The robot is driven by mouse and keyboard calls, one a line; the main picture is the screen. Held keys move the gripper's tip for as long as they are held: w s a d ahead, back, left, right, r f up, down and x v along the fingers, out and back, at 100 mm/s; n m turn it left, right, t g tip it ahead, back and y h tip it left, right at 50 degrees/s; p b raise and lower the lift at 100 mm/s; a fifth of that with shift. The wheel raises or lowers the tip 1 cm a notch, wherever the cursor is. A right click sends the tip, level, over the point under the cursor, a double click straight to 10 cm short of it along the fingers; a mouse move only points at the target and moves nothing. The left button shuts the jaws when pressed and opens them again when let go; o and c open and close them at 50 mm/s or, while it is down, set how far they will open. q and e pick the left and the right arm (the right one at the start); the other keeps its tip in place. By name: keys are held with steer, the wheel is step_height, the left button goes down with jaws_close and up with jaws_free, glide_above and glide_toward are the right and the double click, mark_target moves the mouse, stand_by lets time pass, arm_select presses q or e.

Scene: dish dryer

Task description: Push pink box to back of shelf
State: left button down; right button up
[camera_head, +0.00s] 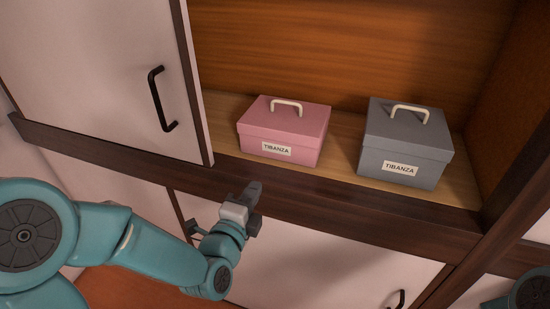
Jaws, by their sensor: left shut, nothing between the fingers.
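The pink box (284,132) stands upright on the wooden shelf (340,150), with a cream handle on its lid and a label reading TIBANZA on its front. A gap of bare shelf shows between it and the wooden back wall. My left gripper (254,190) is shut and empty. It is in front of the dark shelf edge, below and slightly left of the pink box, apart from it. My right gripper is not in view; only a bit of teal arm shows at the lower right corner.
A grey box (404,145) with a similar handle and label stands on the shelf to the right of the pink box. A white door (100,70) with a black handle is at the left. A dark ledge (330,198) runs along the shelf front, above white lower cabinet doors.

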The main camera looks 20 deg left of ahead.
arm_select(q)
steer(key=b, duration=0.1)
steer(key=p, duration=0.4)
glide_toward(278, 146)
steer(key=shift+t, duration=0.3)
steer(key=w, duration=0.6)
steer(key=shift+w+f, duration=0.1)
steer(key=shift+f, duration=0.1)
steer(key=shift+w+d, duration=0.15)
steer(key=shift+w, duration=0.1)
steer(key=shift+w, duration=0.1)
